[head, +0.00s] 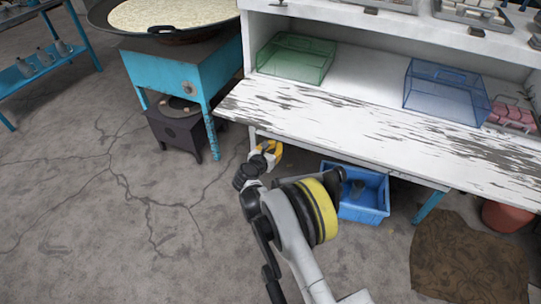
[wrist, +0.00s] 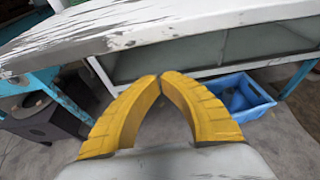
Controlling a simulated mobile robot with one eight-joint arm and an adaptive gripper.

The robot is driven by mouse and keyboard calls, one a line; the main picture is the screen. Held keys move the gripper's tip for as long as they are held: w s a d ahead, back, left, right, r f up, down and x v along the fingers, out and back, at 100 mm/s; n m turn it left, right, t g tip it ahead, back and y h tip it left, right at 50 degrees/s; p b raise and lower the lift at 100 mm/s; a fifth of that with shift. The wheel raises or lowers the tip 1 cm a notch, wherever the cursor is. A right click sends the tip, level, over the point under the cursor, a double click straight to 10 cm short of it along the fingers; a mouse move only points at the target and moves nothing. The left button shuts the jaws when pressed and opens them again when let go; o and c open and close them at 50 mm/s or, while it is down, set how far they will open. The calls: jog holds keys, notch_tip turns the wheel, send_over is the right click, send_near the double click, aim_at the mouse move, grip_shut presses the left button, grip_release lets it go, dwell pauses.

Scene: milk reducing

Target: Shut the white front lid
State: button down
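The white front lid (head: 385,128) has chipped, worn paint and lies folded out, roughly flat, along the front of the white stall cabinet. Its edge and worn surface also show across the top of the wrist view (wrist: 120,30). My gripper (head: 268,150) is in front of and below the lid's front edge, near its left part. In the wrist view its yellow fingers (wrist: 161,77) meet at the tips with nothing between them. The gripper appears apart from the lid.
A green clear bin (head: 296,58) and a blue clear bin (head: 446,92) stand inside the cabinet behind the lid. A blue crate (head: 362,210) is on the floor below. A blue stove stand (head: 175,75) with a wide pan is at left. Open floor lies at lower left.

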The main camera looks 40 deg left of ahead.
jog(key=shift+s+r+b, duration=0.2)
jog(key=shift+r+b, duration=0.15)
jog(key=shift+r, duration=1.55)
